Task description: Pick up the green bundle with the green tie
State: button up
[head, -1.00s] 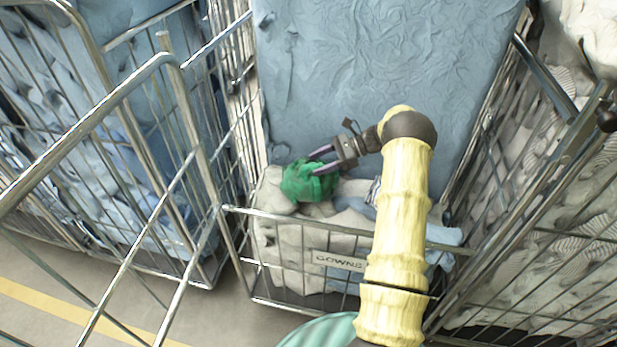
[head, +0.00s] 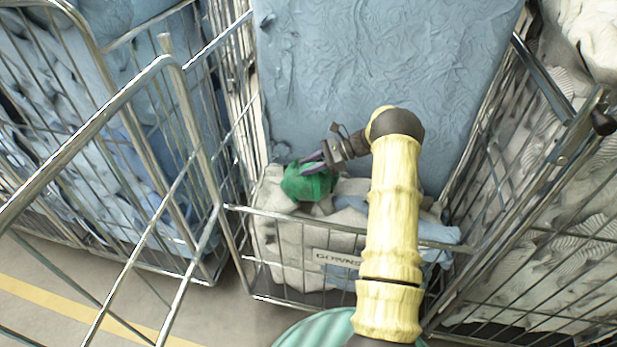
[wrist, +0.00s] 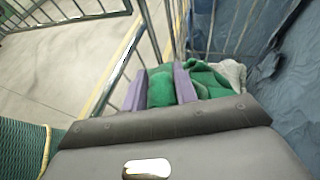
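The green bundle (head: 306,186) lies on pale cloth at the front left of the wire cage labelled GOWNS. My gripper (head: 312,163) is over its upper right side, with the purple fingers against the bundle. In the wrist view, the fingers of my gripper (wrist: 160,88) stand apart with green cloth between them. More of the green bundle (wrist: 208,80) shows to the right of the right finger. The fingertips are partly hidden in the cloth. I cannot pick out the green tie from the rest of the bundle.
The cage's front rail (head: 340,229) and label (head: 338,259) are just below the bundle. A large wrinkled blue surface (head: 380,60) rises behind. Wire cages with blue cloth (head: 90,120) and pale cloth (head: 560,250) stand left and right. Bare floor (head: 60,275) shows at lower left.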

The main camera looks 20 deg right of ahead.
grip_shut()
dwell(1.0)
